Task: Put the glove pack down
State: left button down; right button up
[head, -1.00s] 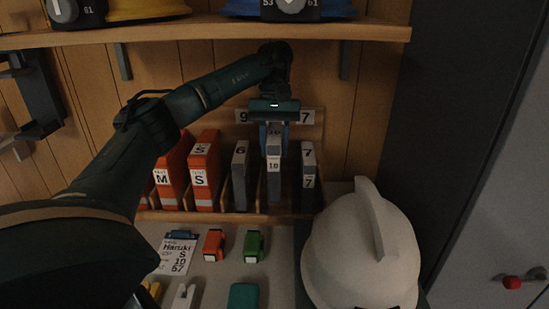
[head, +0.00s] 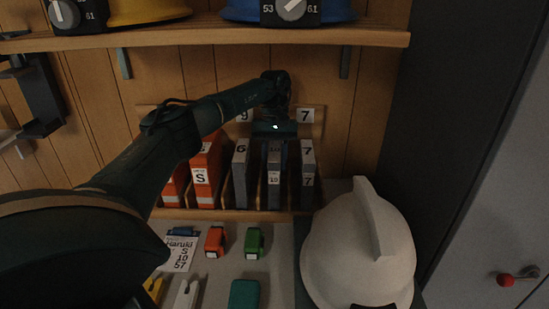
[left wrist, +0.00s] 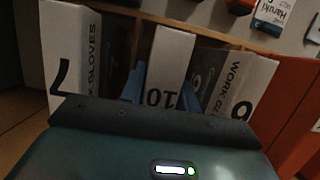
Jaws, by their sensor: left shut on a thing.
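The glove pack marked 10 (head: 274,181) is a slim grey box with white labels. It stands upright in the wooden rack (head: 236,215), between the grey pack marked 6 (head: 240,172) and the grey pack marked 7 (head: 308,172). My left gripper (head: 274,148) comes from above and is shut on the pack marked 10. In the left wrist view, blue fingers flank this pack (left wrist: 168,58), with pack 7 (left wrist: 72,60) on the left and pack 6 (left wrist: 238,85) on the right. The pack's base is hidden. My right gripper is not in view.
Orange packs (head: 205,172) stand left in the rack. A white helmet (head: 350,250) sits at the front right. A card (head: 178,252), orange and green items and a teal box (head: 244,294) lie in front. A shelf (head: 210,42) with helmets is above.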

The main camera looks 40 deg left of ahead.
pick_arm(q)
jog(key=shift+f, duration=0.2)
jog(key=c, duration=1)
grip_release()
jog(key=shift+c, duration=0.2)
jog(key=shift+r, duration=0.1)
jog(key=v, duration=0.6)
jog(key=shift+w+r, duration=0.1)
jog(key=shift+r, duration=0.25)
jog(key=shift+w+a+r, duration=0.1)
jog(key=shift+a+r, duration=0.05)
jog(key=shift+r, duration=0.35)
